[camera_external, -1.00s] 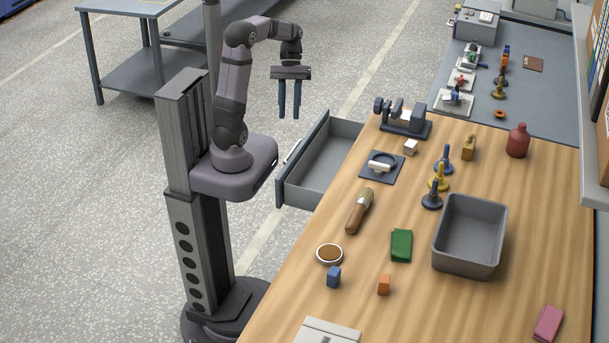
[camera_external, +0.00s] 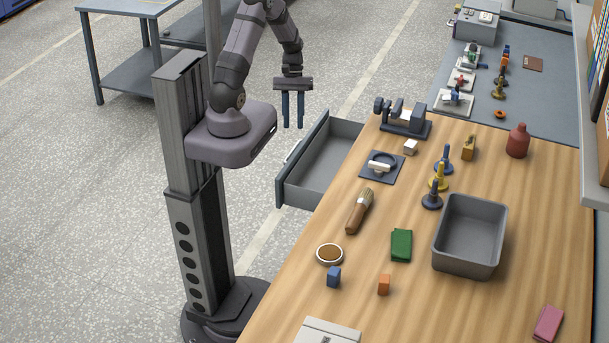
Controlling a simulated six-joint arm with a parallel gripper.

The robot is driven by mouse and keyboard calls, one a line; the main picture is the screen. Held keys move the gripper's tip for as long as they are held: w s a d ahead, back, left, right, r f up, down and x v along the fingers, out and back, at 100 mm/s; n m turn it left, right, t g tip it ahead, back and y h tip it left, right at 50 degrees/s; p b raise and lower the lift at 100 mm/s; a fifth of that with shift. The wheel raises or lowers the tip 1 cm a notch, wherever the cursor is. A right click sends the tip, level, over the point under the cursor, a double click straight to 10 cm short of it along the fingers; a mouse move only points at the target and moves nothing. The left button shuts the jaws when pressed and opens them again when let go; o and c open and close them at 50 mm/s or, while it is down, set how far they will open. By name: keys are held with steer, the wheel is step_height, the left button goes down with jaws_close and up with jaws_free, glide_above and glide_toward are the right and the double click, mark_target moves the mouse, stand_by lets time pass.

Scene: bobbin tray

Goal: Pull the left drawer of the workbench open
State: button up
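The left drawer (camera_external: 286,189) of the workbench (camera_external: 290,290) stands pulled out from the bench's left side. Its grey inside looks empty. A light handle (camera_external: 292,152) shows on its front panel. My gripper (camera_external: 293,126) points down with its two blue fingers apart and nothing between them.
The bench top carries a grey bin (camera_external: 470,236), a brush (camera_external: 360,211), a round tin (camera_external: 329,254), a green block (camera_external: 401,245) and a clamp-like fixture (camera_external: 404,122) near the drawer. Open floor lies left of the drawer. A grey table (camera_external: 130,60) stands behind.

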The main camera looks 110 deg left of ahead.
steer(key=shift+a+p+x, duration=0.15)
steer(key=shift+p+x, duration=0.15)
steer(key=shift+x, duration=1.5)
steer(key=shift+a+p+x, duration=0.1)
steer(key=shift+p+x, duration=0.15)
steer(key=shift+x, duration=1.6)
steer(key=shift+f, duration=0.1)
steer(key=shift+a, duration=0.1)
jaws_close()
